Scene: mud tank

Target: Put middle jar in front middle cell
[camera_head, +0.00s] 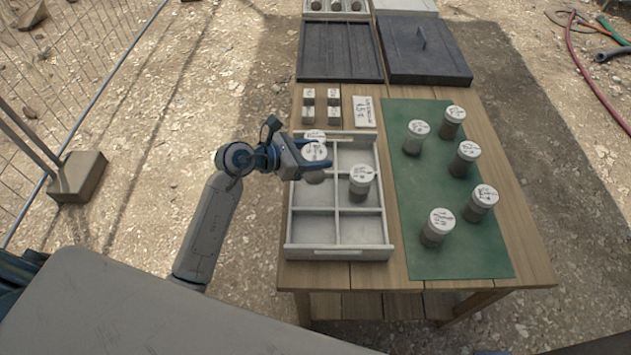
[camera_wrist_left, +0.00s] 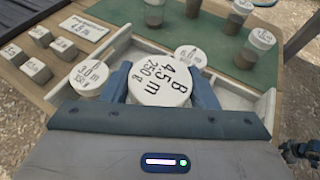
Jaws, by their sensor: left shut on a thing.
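My left gripper (camera_head: 322,162) is shut on a jar (camera_head: 314,151) with a white lid, above the left column of the grey divided tray (camera_head: 340,252), around its middle row. In the left wrist view, the held jar's lid (camera_wrist_left: 163,82) reads "B-", "4.5 m", "250 g", between the blue fingers. The jar's base hangs below the fingers; whether it touches the tray floor I cannot tell. A second jar (camera_head: 314,135) stands in the back left cell, partly hidden. A third jar (camera_head: 361,174) stands in the middle right cell. Both front cells look empty. My right gripper is not in view.
A green mat (camera_head: 440,262) right of the tray carries several lidded jars (camera_head: 438,222). Small labelled blocks (camera_head: 308,97) and a card (camera_head: 364,111) lie behind the tray. A dark ribbed tray (camera_head: 340,50) and a dark lid (camera_head: 425,50) are farther back.

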